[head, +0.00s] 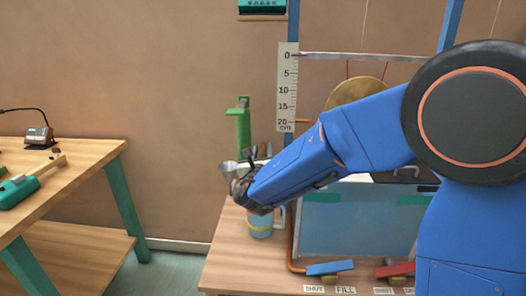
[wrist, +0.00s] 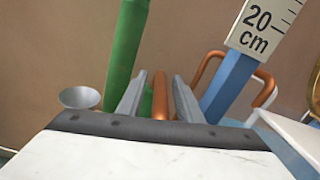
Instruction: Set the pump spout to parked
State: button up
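The pump appears to be the green post (head: 243,130) behind my gripper in the head view; its green column also shows in the wrist view (wrist: 126,50). In the wrist view a copper-coloured bar (wrist: 159,96) shows between my gripper's fingers (wrist: 159,92), with gaps on both sides. I cannot tell whether this bar is the spout, or how far it lies from the fingers. My gripper (head: 243,185) is open, beside a grey metal funnel-shaped cup (head: 229,168). This cup also shows left of the fingers in the wrist view (wrist: 80,98). The spout's setting cannot be read.
A blue-grey jug (head: 260,224) with a yellow band stands below my gripper. A blue lever (head: 329,267) and a red lever (head: 395,269) lie at the bench front. A blue-framed rig with a scale (head: 287,88) and brass disc stands right. Another wooden table (head: 75,160) is left.

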jog(key=shift+w, duration=0.15)
jog(key=shift+c, duration=0.3)
grip_shut()
jog(key=shift+a, duration=0.1)
